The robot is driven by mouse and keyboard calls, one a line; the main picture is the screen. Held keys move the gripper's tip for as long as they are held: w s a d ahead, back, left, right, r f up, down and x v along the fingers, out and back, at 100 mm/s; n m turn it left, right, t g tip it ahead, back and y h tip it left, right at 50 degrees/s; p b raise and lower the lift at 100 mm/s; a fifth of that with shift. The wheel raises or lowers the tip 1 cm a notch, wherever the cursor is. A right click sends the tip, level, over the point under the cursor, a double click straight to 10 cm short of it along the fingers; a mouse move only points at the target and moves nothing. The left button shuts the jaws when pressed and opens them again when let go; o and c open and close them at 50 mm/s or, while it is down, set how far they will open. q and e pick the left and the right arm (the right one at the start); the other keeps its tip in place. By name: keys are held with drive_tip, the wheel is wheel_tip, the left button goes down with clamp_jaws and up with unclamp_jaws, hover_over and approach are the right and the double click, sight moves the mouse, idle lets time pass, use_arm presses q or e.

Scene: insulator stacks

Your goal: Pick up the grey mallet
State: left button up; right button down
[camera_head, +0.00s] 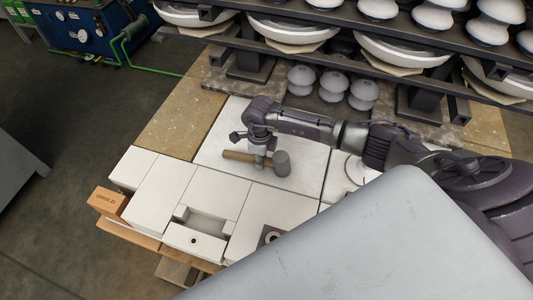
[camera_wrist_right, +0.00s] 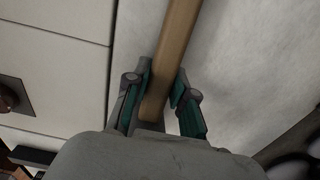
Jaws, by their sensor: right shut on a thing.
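The grey mallet has a cylindrical grey head (camera_head: 282,163) and a wooden handle (camera_head: 238,156). It is over the white table top (camera_head: 300,183), with the head to the right. My right gripper (camera_head: 260,161) comes down on the handle between its end and the head, and is shut on it. In the right wrist view the wooden handle (camera_wrist_right: 172,58) runs between the two green-padded fingers (camera_wrist_right: 162,100); the head is out of that view. Whether the mallet touches the table I cannot tell. My left gripper is not in view.
White blocks (camera_head: 160,195) and a small drawer-like recess (camera_head: 207,220) fill the table's front left. An orange-brown box (camera_head: 107,201) sits at the left corner. Behind, a dark rack (camera_head: 330,55) holds white insulators, with several grey ones (camera_head: 333,84) below.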

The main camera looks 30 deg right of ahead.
drive_tip(key=shift+w+r, duration=0.1)
drive_tip(key=shift+r, duration=0.05)
drive_tip(key=shift+r, duration=0.25)
drive_tip(key=r, duration=0.1)
drive_tip(key=r+b, duration=0.1)
drive_tip(key=r, duration=0.1)
drive_tip(key=shift+s+a+r, duration=0.25)
drive_tip(key=shift+a+r, duration=0.05)
drive_tip(key=shift+a, duration=0.05)
drive_tip(key=s+a+r+b, duration=0.2)
drive_tip(key=s+a+r, duration=0.4)
drive_tip(key=s+a, duration=0.1)
drive_tip(key=shift+a+r+b, duration=0.35)
drive_tip(key=shift+a, duration=0.4)
drive_tip(key=c, duration=1.6)
unclamp_jaws()
clamp_jaws()
drive_tip(key=shift+f, duration=0.1)
